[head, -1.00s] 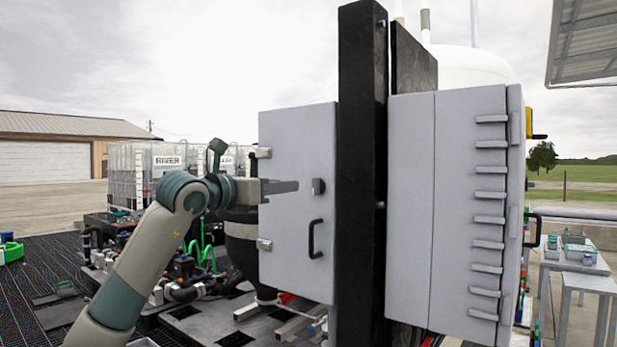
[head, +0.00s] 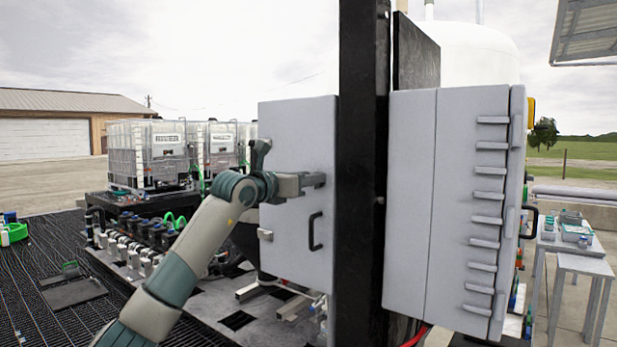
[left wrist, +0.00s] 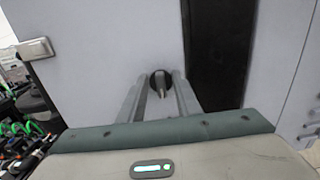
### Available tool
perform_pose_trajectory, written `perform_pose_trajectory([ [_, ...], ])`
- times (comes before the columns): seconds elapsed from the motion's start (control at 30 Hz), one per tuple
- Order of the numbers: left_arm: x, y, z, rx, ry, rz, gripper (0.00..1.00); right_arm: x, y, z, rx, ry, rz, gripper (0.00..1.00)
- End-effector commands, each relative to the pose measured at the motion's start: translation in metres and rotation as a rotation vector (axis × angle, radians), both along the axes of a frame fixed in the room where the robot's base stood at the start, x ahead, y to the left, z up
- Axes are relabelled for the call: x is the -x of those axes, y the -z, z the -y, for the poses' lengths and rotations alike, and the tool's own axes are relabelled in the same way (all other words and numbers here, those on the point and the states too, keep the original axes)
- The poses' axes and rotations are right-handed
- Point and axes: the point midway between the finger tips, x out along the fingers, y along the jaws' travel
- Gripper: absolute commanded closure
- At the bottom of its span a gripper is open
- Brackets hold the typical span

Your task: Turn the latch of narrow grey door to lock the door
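The narrow grey door (head: 290,230) stands closed, left of a black post, with a dark handle (head: 315,231) low on it. Its latch (left wrist: 161,86) shows in the left wrist view as a small grey tab on a dark round base, roughly upright in that picture. My left gripper (head: 319,180) reaches the door from the left and covers the latch in the head view. In the left wrist view, the two fingers of the left gripper (left wrist: 159,80) are apart, one on each side of the latch. I cannot tell whether they touch it. My right gripper is not in view.
The black post (head: 362,170) stands just right of the door. A wider grey cabinet (head: 410,200) with several ledges is beyond it. A metal hinge (left wrist: 36,48) sits at the door's left edge. Pipes and valves (head: 150,245) fill the low left area.

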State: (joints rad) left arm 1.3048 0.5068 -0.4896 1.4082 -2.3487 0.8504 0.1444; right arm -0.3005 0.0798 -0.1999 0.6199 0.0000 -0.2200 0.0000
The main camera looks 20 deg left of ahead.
Motion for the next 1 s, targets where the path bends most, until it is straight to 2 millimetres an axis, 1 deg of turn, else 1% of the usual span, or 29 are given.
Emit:
perform_pose_trajectory([
  [0.07, 0.0, 0.0, 0.0, 0.0, 0.0, 0.0, 0.7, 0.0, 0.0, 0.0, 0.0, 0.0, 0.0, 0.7],
  [0.1, 0.0, 0.0, 0.0, 0.0, 0.0, 0.0, 0.74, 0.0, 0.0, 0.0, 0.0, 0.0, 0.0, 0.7],
  [0.17, 0.0, 0.0, 0.0, 0.0, 0.0, 0.0, 0.89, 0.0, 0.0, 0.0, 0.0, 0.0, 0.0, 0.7],
  [0.2, 0.0, 0.0, 0.0, 0.0, 0.0, 0.0, 0.98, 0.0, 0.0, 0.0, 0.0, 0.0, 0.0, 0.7],
  [0.23, 0.0, 0.0, 0.0, 0.0, 0.0, 0.0, 1.0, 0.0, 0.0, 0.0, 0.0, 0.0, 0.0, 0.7],
  [0.47, 0.0, 0.0, 0.0, 0.004, 0.0, -0.001, 1.0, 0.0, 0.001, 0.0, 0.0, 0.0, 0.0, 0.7],
  [0.67, 0.0, 0.002, 0.0, 0.037, 0.0, -0.013, 1.0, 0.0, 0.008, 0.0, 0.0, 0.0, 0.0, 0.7],
  [0.87, 0.0, 0.003, -0.001, 0.12, 0.001, -0.041, 1.0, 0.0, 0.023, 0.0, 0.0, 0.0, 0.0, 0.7],
  [1.0, 0.0, 0.004, -0.002, 0.209, 0.001, -0.074, 1.0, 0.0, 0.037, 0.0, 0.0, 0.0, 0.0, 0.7],
])
